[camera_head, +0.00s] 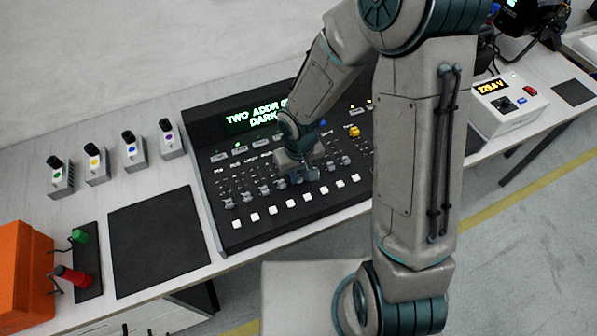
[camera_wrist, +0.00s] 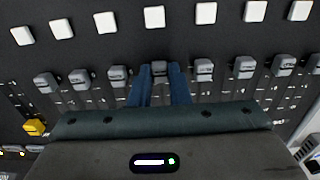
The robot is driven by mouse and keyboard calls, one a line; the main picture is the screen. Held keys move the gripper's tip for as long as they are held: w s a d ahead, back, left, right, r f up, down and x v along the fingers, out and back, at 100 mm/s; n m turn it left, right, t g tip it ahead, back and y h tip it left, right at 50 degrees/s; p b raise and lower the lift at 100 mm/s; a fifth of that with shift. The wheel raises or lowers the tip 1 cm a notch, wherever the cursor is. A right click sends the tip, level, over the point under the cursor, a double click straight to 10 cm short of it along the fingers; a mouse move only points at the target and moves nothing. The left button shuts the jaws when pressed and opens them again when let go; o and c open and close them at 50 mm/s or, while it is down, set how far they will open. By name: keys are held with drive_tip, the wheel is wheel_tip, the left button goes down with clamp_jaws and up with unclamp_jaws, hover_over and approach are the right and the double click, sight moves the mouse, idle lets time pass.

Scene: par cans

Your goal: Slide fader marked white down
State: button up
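The lighting console (camera_head: 226,203) lies on the bench with a row of grey fader caps above white square buttons. My gripper (camera_head: 302,178) points down at the fader row near the console's middle. In the wrist view, the two blue fingers of my gripper (camera_wrist: 160,82) sit on either side of one grey fader cap (camera_wrist: 158,68), with no gap visible between fingers and cap. Grey caps stand on both sides of it (camera_wrist: 118,75) (camera_wrist: 204,69). The fader labels are too small to read, so I cannot tell which one is marked white.
A yellow cap (camera_head: 354,131) sits at the console's upper right. White buttons (camera_wrist: 154,16) line the side toward the bench front. A dark mat (camera_head: 155,240), small switch boxes (camera_head: 134,149) and an orange box (camera_head: 22,272) are left. A meter box (camera_head: 508,104) stands right.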

sight(299, 178)
drive_tip(key=o, duration=0.4)
drive_tip(key=shift+s, duration=0.1)
drive_tip(key=shift+r, duration=0.1)
wheel_tip(299, 178, up, 14)
drive_tip(key=shift+f+p, duration=0.2)
drive_tip(key=shift+p, duration=0.2)
